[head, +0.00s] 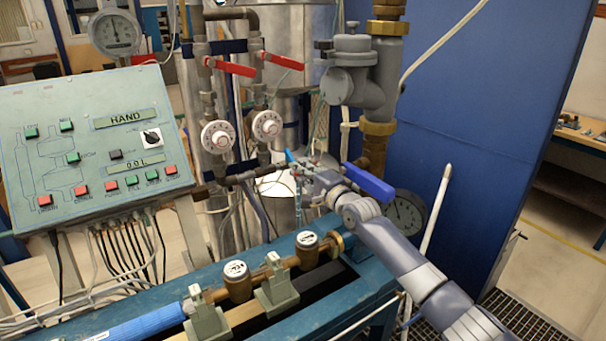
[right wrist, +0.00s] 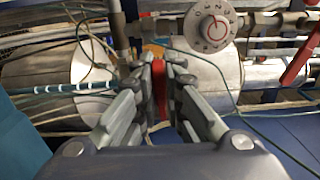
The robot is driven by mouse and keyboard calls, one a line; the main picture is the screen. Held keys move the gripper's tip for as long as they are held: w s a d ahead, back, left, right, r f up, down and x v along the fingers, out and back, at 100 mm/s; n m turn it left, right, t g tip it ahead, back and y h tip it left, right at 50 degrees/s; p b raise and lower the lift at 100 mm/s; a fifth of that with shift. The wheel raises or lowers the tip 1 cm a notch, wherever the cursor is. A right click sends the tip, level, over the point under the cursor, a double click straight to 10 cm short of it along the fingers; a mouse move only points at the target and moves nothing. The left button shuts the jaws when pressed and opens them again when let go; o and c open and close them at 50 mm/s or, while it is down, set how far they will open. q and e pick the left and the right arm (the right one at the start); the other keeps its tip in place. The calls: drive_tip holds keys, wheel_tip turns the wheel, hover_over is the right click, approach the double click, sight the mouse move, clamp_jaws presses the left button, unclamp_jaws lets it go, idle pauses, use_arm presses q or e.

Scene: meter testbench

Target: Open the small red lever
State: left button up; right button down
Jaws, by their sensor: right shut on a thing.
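My right gripper (head: 305,170) reaches in from the lower right to the pipework behind the brown pipe with the meters. In the right wrist view, the right gripper (right wrist: 161,66) is shut with a small red lever (right wrist: 159,88) between its fingers. Only a narrow upright red strip of the lever shows; the fingers hide the rest. In the head view the small lever is hidden by the gripper. My left gripper is not in view.
Two larger red levers (head: 235,67) (head: 285,61) sit above two white dials (head: 218,137) (head: 267,125). A blue lever (head: 367,184) and a dark round gauge (head: 406,212) are close to my right arm. A green control panel (head: 95,145) stands at left.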

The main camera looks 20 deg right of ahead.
drive_tip(key=shift+d+r, duration=0.15)
drive_tip(key=shift+r, duration=0.1)
drive_tip(key=c, duration=1.7)
unclamp_jaws()
drive_tip(key=shift+f, duration=0.1)
drive_tip(key=shift+a+f, duration=0.1)
drive_tip(key=shift+a, duration=0.1)
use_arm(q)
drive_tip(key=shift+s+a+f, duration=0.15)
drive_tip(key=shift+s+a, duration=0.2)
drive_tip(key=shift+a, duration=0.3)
use_arm(e)
drive_tip(key=v, duration=1.2)
